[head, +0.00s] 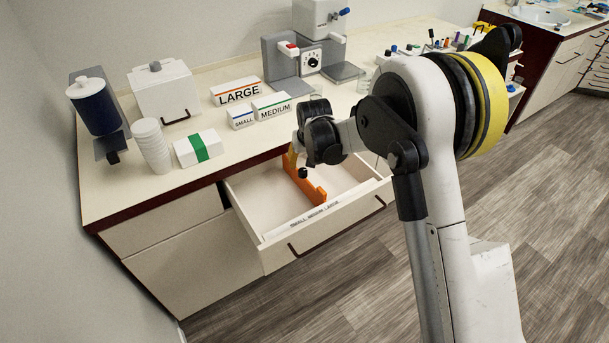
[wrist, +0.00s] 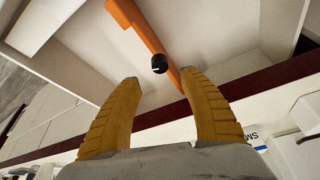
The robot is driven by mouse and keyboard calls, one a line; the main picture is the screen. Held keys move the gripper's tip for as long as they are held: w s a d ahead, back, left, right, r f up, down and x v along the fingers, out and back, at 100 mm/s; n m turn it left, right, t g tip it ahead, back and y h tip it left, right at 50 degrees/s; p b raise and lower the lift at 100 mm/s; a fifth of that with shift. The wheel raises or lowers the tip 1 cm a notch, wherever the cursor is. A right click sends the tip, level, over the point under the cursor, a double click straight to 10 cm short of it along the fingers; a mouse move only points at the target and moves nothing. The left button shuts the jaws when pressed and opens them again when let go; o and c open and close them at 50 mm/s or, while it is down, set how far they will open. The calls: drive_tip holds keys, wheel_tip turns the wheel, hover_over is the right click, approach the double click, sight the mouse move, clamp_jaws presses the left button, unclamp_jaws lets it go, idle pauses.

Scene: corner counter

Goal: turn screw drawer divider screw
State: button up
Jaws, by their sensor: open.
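An orange divider (head: 309,186) stands inside the open drawer (head: 258,217), running from front to back. A black screw knob (head: 303,173) sits on it; the knob also shows in the wrist view (wrist: 159,64), on the orange divider (wrist: 140,27). My gripper (head: 292,158) is over the back part of the drawer, partly hidden by my wrist in the head view. In the wrist view its two yellow fingers (wrist: 165,85) are spread apart with nothing between them. The knob appears beyond the fingertips, between their lines, and no contact shows.
The drawer front carries a label strip reading small, medium, large (head: 315,213). On the counter (head: 215,150) stand LARGE (head: 237,92), MEDIUM (head: 272,106) and SMALL (head: 241,118) boxes, stacked cups (head: 151,146) and a green-banded box (head: 198,148). Both drawer compartments look empty.

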sight(303, 170)
drive_tip(key=b+x, duration=0.2)
drive_tip(key=x, duration=0.6)
drive_tip(key=shift+w+f, duration=0.1)
clamp_jaws()
